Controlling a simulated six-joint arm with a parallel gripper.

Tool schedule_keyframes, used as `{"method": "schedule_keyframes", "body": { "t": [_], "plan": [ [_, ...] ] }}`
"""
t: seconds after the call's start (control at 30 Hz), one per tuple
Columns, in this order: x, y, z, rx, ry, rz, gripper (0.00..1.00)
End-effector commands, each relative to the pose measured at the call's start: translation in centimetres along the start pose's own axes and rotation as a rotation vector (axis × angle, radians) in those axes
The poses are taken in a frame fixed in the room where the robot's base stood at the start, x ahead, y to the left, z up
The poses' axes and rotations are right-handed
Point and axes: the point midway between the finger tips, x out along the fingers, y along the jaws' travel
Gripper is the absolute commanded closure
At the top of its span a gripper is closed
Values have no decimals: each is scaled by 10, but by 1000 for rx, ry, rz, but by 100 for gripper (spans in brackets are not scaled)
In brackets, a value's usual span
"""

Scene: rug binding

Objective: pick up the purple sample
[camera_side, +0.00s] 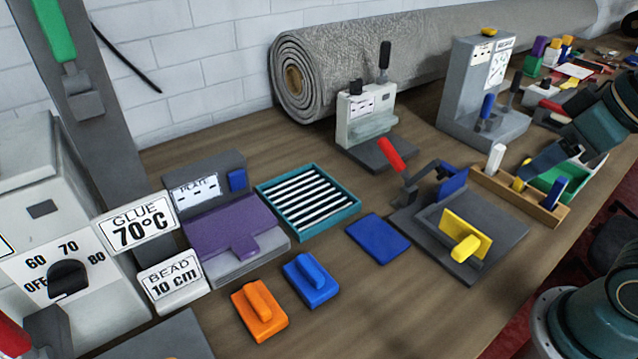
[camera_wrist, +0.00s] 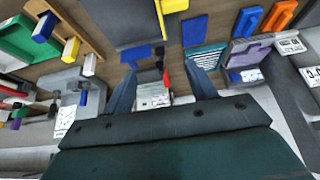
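A flat purple piece (camera_side: 222,226) with a tab on its front edge lies on a grey stand marked PLATE. In the wrist view the purple piece (camera_wrist: 250,54) is at the right, well away from my fingers. A small purple block (camera_side: 540,46) also shows at the back right; I cannot tell which one the task calls the sample. My gripper (camera_wrist: 161,88) is open, with two dark fingers apart and nothing held between them. In the side view my arm comes in from the right, near the wooden rack, with the fingertips partly hidden.
A teal tray (camera_side: 354,207) with striped contents, a blue pad (camera_side: 378,238), an orange block (camera_side: 259,311) and a blue block (camera_side: 310,280) lie near the purple piece. A red-levered clamp (camera_side: 392,154), a wooden rack (camera_side: 520,199) and a rolled rug (camera_side: 420,65) also stand here.

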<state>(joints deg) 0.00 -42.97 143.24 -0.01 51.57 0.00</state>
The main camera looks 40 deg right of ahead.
Motion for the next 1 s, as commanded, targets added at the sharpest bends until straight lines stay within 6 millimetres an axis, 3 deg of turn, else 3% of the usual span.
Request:
{"method": "schedule_keyframes", "body": {
  "t": [0.37,0.53,0.67,1.0],
  "plan": [
    [0,0,-2,0,-1,-1,36],
    [-2,-4,-13,0,-15,-9,36],
    [-4,-9,-32,2,-37,-20,36],
    [-1,-41,-104,9,-123,-54,36]
  ]
}}
